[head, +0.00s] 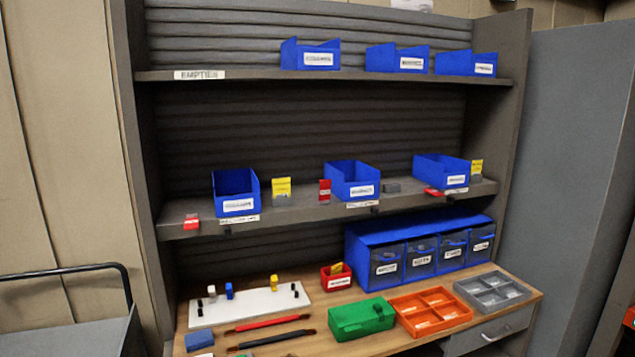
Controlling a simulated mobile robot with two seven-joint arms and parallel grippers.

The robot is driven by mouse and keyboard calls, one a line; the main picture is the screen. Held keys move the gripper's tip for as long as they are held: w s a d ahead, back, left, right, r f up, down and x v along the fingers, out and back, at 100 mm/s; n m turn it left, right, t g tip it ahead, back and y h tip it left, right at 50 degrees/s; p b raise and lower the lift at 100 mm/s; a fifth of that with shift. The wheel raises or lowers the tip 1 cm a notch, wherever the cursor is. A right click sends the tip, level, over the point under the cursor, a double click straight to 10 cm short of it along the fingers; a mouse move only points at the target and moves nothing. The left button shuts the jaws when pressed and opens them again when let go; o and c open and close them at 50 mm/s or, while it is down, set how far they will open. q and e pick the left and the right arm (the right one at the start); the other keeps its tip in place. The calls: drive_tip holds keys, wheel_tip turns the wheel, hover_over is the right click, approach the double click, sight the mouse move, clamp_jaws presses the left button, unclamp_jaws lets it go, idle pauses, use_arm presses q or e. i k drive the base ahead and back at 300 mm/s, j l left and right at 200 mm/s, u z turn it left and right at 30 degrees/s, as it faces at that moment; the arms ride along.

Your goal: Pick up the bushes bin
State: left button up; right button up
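Several blue open bins with white labels stand on two shelves in the head view, and the label print is too small for me to tell which is the bushes bin. On the middle shelf are a left bin (236,192), a middle bin (351,180) and a right bin (441,170). On the top shelf, marked EMPTIES, are a left bin (310,55), a middle bin (397,58) and a right bin (466,64). Neither of my grippers is in view.
The worktop (410,345) holds a white board (250,304), red and black tools, a green box (361,319), an orange tray (431,311), a grey tray (491,293) and a blue drawer unit (418,233). Cards sit between the shelf bins. A cart (70,325) stands at left.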

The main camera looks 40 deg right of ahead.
sight(353, 180)
drive_tip(key=l+u, duration=0.25)
drive_tip(key=l, duration=0.3)
drive_tip(key=k+l+u, duration=0.15)
drive_tip(key=l+u, duration=0.15)
drive_tip(key=l, duration=0.2)
drive_tip(key=k+l+u, duration=0.1)
drive_tip(key=l, duration=0.25)
drive_tip(key=k+l+u, duration=0.1)
drive_tip(key=l, duration=0.25)
drive_tip(key=k+l, duration=0.15)
drive_tip(key=l, duration=0.2)
drive_tip(key=k+l, duration=0.1)
drive_tip(key=l, duration=0.25)
drive_tip(key=k+l+u, duration=0.1)
drive_tip(key=l, duration=0.3)
drive_tip(key=k+l, duration=0.15)
drive_tip(key=l, duration=0.2)
